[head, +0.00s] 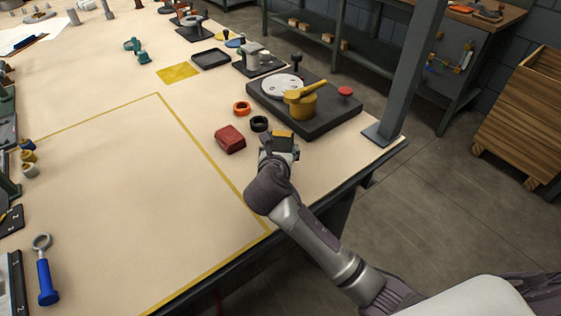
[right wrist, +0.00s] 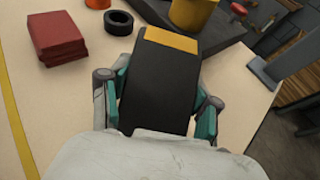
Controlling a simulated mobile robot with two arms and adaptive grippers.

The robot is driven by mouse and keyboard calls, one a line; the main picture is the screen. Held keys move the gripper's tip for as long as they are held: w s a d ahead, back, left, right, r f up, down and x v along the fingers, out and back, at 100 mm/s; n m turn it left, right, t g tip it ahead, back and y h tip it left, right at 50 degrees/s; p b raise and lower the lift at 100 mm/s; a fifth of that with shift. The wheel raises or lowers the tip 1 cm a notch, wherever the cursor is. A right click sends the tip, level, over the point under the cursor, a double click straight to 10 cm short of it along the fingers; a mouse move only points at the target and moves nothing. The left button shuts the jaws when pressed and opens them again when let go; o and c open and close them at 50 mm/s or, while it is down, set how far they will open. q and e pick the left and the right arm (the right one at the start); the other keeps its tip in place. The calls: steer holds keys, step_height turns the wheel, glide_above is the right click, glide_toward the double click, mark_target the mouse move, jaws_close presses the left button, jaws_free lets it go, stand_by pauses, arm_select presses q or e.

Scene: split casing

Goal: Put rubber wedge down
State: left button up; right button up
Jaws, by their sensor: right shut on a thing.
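The rubber wedge, black with a yellow end, is in my right gripper (head: 279,148). It shows best in the right wrist view (right wrist: 158,92), clasped between the two teal-padded fingers (right wrist: 161,100), its yellow end pointing away from my wrist. In the head view the wedge (head: 284,135) is over the table's right part, just in front of the dark machine base. I cannot tell whether it touches the tabletop (head: 130,190). My left gripper is not in view.
A red block (head: 230,139), a black ring (head: 259,124) and an orange ring (head: 242,108) lie left of the wedge. The dark base (head: 320,125) carries a yellow part with a handle (head: 301,103). A grey post (head: 409,75) stands at the right corner. The yellow-lined area is largely bare.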

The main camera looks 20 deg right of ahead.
steer(key=shift+f, duration=2)
steer(key=o, duration=1.4)
steer(key=shift+f+b, duration=0.1)
steer(key=shift+b, duration=0.2)
steer(key=shift+o, duration=0.2)
